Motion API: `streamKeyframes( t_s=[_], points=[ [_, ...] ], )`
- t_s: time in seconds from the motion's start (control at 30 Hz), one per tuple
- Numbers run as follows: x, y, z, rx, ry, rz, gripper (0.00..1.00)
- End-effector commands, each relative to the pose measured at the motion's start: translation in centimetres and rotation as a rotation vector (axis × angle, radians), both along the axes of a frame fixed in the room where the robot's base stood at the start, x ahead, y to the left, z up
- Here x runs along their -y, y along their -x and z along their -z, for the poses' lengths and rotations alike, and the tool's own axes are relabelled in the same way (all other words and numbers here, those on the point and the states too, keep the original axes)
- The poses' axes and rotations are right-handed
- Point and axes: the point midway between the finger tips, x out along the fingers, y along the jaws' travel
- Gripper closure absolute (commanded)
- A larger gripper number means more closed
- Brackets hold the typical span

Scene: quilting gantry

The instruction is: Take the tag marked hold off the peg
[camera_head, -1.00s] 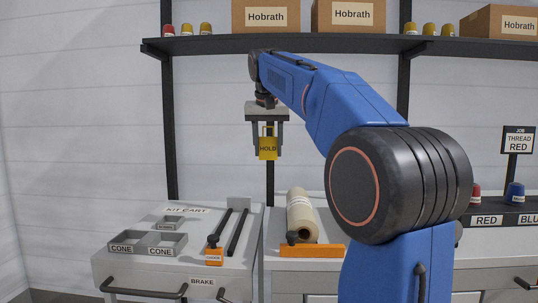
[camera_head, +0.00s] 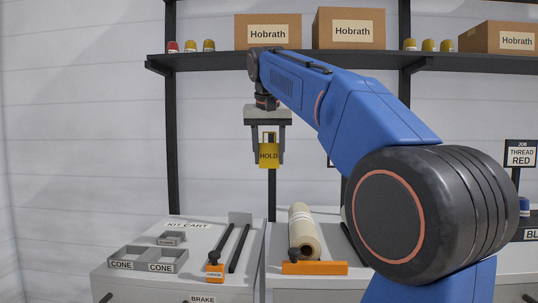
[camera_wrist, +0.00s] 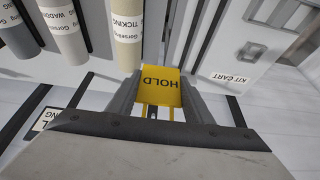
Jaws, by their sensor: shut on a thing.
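My gripper (camera_head: 268,160) is shut on the yellow tag marked HOLD (camera_head: 269,154). The tag hangs upright between the two fingers, in the air above the back of the kit cart and the counter beside it. It also shows in the wrist view (camera_wrist: 160,85), where the fingers flank it on both sides. Its yellow upper frame reaches up toward the palm. I see no peg touching the tag in either view.
The kit cart (camera_head: 130,285) below has grey cone trays (camera_head: 147,259) and an orange-ended black bar (camera_head: 215,270). A cream roll (camera_head: 303,232) lies on the counter to its right. A dark shelf (camera_head: 330,52) with boxes and spools runs behind my arm.

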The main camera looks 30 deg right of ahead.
Motion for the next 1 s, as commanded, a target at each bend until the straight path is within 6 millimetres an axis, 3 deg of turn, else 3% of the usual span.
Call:
streamKeyframes(
  t_s=[1.0],
  points=[
    [1.3, -1.9, 1.0, 0.0, 0.0, 0.0, 0.75]
  ],
)
